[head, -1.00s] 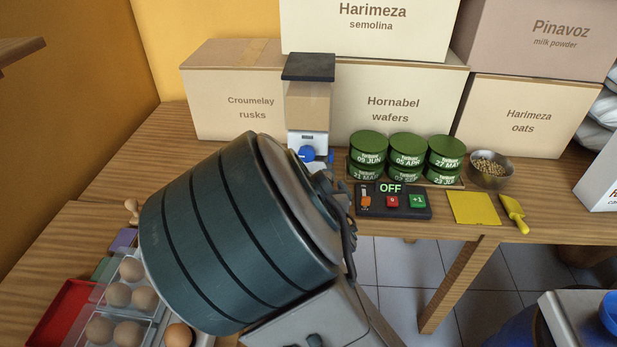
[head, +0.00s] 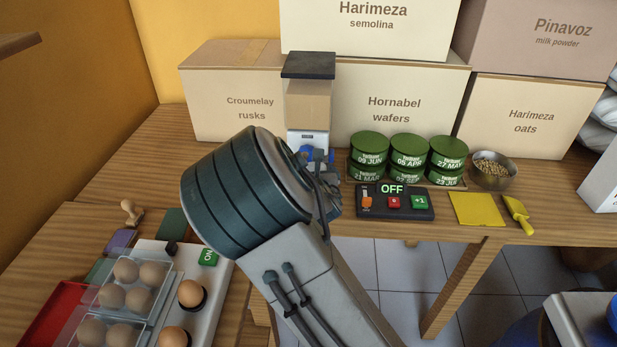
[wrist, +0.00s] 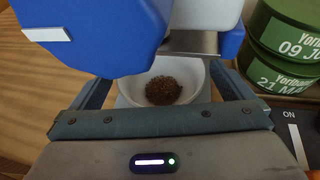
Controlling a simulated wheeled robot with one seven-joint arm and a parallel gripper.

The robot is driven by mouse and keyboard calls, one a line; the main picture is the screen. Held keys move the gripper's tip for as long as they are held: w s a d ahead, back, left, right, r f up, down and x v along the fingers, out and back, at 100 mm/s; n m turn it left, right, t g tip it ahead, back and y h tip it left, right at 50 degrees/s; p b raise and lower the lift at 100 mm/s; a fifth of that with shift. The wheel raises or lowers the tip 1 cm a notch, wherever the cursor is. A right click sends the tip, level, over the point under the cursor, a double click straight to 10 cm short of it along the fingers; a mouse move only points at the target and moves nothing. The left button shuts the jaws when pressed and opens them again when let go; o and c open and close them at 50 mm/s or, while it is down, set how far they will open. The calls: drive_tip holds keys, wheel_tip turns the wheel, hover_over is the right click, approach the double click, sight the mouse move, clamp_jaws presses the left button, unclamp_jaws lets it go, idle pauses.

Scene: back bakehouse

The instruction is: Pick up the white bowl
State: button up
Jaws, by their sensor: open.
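The white bowl (wrist: 130,90) shows in the wrist view, with a heap of brown grains in its middle. It sits under the blue and white spout part of a dispenser (wrist: 105,35). My gripper (wrist: 163,84) is open, with one finger on the left of the bowl and one on the right. I cannot tell whether the fingers touch it. In the head view the dispenser (head: 308,105) stands against the boxes, and my arm hides the bowl and the fingers.
Green tins (head: 408,150) stand close right of the dispenser. A panel reading OFF (head: 380,212) lies in front of them. A metal bowl of grain (head: 492,175), a yellow mat (head: 477,209) and a yellow scoop (head: 518,213) lie further right. Eggs (head: 125,270) are at lower left.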

drive_tip(key=shift+w+a+f, duration=0.1)
drive_tip(key=shift+w+f, duration=0.1)
drive_tip(key=shift+w, duration=0.3)
drive_tip(key=c, duration=0.8)
drive_tip(key=shift+c, duration=0.3)
drive_tip(key=shift+r, duration=0.25)
